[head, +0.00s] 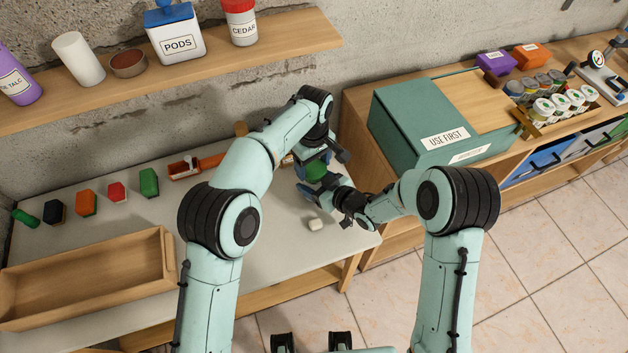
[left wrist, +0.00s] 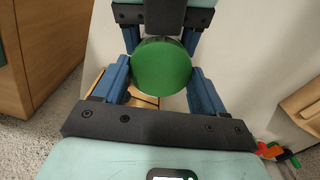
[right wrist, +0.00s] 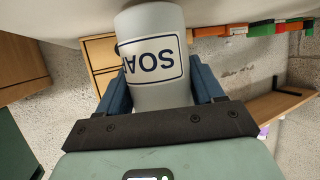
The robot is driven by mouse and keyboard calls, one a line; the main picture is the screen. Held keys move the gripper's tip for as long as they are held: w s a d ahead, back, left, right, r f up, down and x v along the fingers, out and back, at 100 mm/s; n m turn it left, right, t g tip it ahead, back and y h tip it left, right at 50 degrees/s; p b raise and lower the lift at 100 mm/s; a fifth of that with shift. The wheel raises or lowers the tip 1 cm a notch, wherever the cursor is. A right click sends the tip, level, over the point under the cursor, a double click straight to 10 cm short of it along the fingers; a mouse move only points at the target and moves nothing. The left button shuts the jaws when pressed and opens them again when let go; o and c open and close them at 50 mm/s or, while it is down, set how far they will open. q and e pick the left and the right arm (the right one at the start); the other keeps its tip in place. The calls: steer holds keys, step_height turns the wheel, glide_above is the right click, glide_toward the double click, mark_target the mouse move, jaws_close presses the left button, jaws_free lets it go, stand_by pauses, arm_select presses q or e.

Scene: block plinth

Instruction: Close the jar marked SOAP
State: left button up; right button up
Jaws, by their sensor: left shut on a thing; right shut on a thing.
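A green round lid (left wrist: 162,67) sits between the blue fingers of my left gripper (left wrist: 162,80), which is shut on it from above. It also shows in the head view (head: 316,171). The white jar marked SOAP (right wrist: 155,60) is between the fingers of my right gripper (right wrist: 160,88), which is shut on its body. Its label reads upside down in the right wrist view. In the head view, my left gripper (head: 314,167) and right gripper (head: 325,194) are close together and hide most of the jar. Whether the lid touches the jar's rim is hidden.
A green bin marked USE FIRST (head: 410,115) stands on the right cabinet. The table's middle is clear.

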stand_by(0.5)
arm_select(q)
steer(key=shift+f, duration=0.9)
steer(key=shift+f, duration=0.9)
stand_by(0.4)
steer(key=shift+s+r, duration=0.1)
steer(key=shift+r, duration=0.35)
steer(key=shift+s+d, duration=0.1)
steer(key=shift+r, duration=0.4)
stand_by(0.5)
